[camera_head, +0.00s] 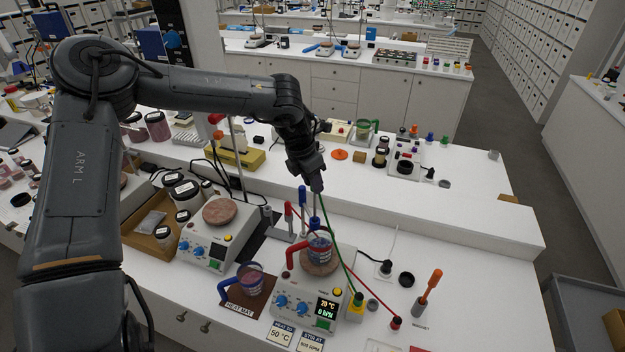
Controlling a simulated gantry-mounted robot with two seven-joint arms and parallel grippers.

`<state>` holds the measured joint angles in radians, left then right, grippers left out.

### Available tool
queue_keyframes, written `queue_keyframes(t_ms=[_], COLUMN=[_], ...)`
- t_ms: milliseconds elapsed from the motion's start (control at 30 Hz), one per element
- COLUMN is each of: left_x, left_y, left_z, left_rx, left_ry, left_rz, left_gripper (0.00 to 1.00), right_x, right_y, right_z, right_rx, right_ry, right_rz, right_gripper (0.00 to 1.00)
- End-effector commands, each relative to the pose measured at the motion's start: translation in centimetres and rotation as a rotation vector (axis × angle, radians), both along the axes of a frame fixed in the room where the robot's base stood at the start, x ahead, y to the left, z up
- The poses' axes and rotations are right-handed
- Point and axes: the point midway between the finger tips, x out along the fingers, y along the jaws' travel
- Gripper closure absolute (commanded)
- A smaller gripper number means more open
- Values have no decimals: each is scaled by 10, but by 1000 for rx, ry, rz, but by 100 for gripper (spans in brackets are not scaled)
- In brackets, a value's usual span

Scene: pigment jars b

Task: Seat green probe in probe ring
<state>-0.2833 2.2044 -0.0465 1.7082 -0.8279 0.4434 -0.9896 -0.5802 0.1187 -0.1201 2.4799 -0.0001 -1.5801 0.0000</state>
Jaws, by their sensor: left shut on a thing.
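My left gripper (314,187) points down above the front stirrer hotplate (338,285) and is shut on the green probe. A green cable (335,240) runs from its tips to a yellow block (356,306) by the hotplate. The probe's body is mostly hidden by the fingers; a thin shaft (315,207) shows below them. A jar (320,247) with a red handle stands on the round plate beneath. The shaft's lower end is around the jar's mouth; I cannot tell whether it passes through a ring. I cannot make out the probe ring. My right gripper is out of view.
A stand (286,233) with red-topped and blue-topped rods is close left of the gripper. A second hotplate (222,240) is left. A jar (250,280) rests on the heat mat (243,303). A red cable crosses the front. The bench at right is mostly clear.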

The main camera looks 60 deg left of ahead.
Motion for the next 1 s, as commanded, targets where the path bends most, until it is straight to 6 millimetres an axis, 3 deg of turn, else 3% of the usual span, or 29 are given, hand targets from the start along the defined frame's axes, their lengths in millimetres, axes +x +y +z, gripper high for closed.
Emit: queue_keyframes(t_ms=[1000], left_x=[0], left_y=[0], left_z=[-26], left_rx=[-1], left_ry=[0], left_rz=[0], left_gripper=[100], right_x=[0], right_y=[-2], right_z=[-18], right_rx=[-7], right_ry=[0], right_rz=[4], right_gripper=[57])
